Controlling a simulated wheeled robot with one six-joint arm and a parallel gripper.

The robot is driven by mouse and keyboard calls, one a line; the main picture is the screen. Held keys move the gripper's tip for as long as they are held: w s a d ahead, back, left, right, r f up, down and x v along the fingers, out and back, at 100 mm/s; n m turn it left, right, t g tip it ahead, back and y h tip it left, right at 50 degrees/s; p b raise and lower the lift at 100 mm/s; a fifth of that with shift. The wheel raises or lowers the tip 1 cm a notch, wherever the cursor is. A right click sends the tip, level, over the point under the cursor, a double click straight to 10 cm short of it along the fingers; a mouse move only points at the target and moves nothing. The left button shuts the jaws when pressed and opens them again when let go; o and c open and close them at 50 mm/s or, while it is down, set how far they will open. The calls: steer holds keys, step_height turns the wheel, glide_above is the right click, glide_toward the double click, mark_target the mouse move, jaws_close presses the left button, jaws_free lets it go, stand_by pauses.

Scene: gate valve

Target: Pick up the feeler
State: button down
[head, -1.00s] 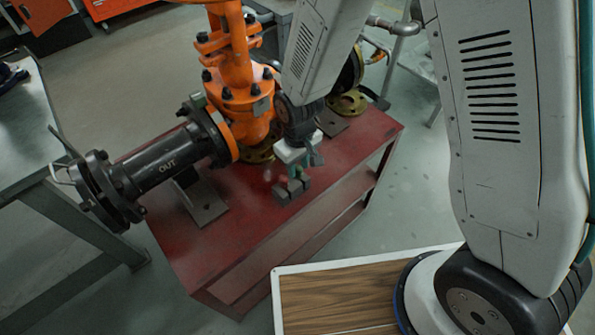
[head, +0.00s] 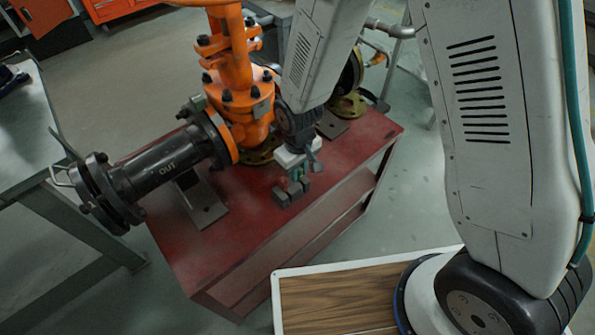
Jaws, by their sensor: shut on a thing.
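My gripper (head: 305,167) is low over the front part of the red bench top, just above a small grey slotted block (head: 291,192). Its fingers are shut on a small thin piece with a green part, which I take to be the feeler (head: 300,173). The piece is mostly hidden by the fingers and too small to make out well. Its lower end is at the block, and I cannot tell whether it still touches it. A small red spot shows beside the fingers at the block.
The orange gate valve (head: 240,100) with its black OUT pipe (head: 165,168) stands on the red bench (head: 240,235) behind and left of my gripper. A grey table (head: 30,130) is at the left. The bench's front right top is clear.

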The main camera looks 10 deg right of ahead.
step_height(320, 180, up, 9)
steer(key=shift+r, duration=0.2)
stand_by(0.3)
steer(key=f, duration=0.8)
steer(key=shift+s+d, duration=0.2)
steer(key=shift+s, duration=0.15)
steer(key=shift+w+a, duration=0.15)
steer(key=shift+w, duration=0.1)
steer(key=shift+w+r, duration=0.15)
steer(key=shift+r, duration=2.3)
